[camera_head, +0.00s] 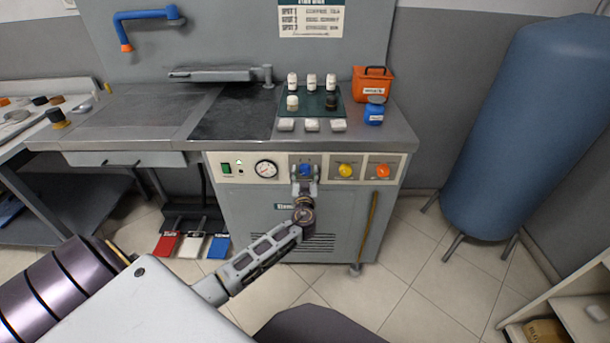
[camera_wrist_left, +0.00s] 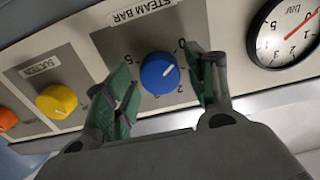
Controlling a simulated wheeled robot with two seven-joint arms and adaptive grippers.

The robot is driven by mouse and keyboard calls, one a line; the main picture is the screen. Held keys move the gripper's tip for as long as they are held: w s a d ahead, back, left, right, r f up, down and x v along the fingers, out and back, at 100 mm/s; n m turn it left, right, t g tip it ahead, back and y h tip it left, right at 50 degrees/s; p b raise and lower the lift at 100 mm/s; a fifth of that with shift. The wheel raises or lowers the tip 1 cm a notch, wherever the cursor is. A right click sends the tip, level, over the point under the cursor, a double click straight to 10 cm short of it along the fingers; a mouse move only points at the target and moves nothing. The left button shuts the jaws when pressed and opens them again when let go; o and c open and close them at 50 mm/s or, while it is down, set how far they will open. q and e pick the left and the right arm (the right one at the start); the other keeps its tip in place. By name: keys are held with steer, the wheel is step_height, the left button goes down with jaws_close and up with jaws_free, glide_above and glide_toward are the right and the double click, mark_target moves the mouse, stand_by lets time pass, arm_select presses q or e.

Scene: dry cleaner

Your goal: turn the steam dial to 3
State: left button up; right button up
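The blue steam dial (camera_wrist_left: 160,76) sits on a grey plate marked STEAM BAR in the left wrist view. Its white pointer line slants to the upper right in that view. The numbers around it are partly hidden by the fingers, so I cannot tell its exact setting. In the head view the dial (camera_head: 305,169) is on the machine's front panel. My left gripper (camera_head: 304,184) is in front of it. In the left wrist view the left gripper (camera_wrist_left: 162,82) is open, with one green-padded finger on each side of the dial. Contact is not clear. My right gripper is not in view.
A yellow suction knob (camera_wrist_left: 58,101) and an orange knob (camera_head: 383,171) lie beside the dial on one side. A round pressure gauge (camera_head: 266,169) lies on the other. Bottles and an orange box (camera_head: 372,85) stand on the worktop (camera_head: 390,133) above.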

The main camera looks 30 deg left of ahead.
arm_select(q)
steer(key=c, duration=0.8)
steer(key=shift+o, duration=0.2)
